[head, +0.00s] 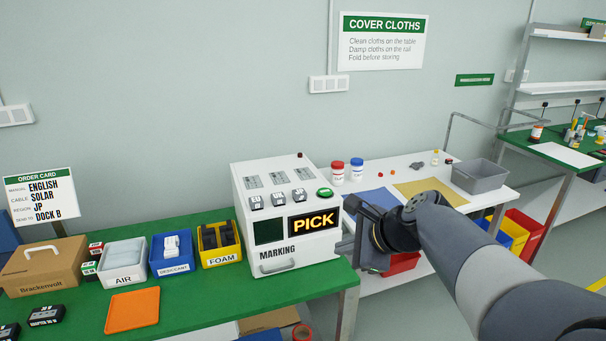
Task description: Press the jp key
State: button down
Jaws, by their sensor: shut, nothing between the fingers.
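My gripper (346,247) is shut and empty, just right of the machine's front and lower in the picture than the keys. It is apart from the keys; its fingertips are small and partly unclear.
The order card (40,198) reads region JP. Air (124,280), desiccant (171,268) and foam (219,256) bins stand left of the machine, behind an orange tray (132,310). Red- and blue-lidded jars (347,172) stand on the white table behind. Space above the keys is clear.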

aim_at(300, 194)
jog(key=i+j+z, duration=0.2)
jog(key=i+j, duration=0.4)
jog(key=i+j+z, duration=0.2)
jog(key=i+j, duration=0.45)
jog(key=j, duration=0.1)
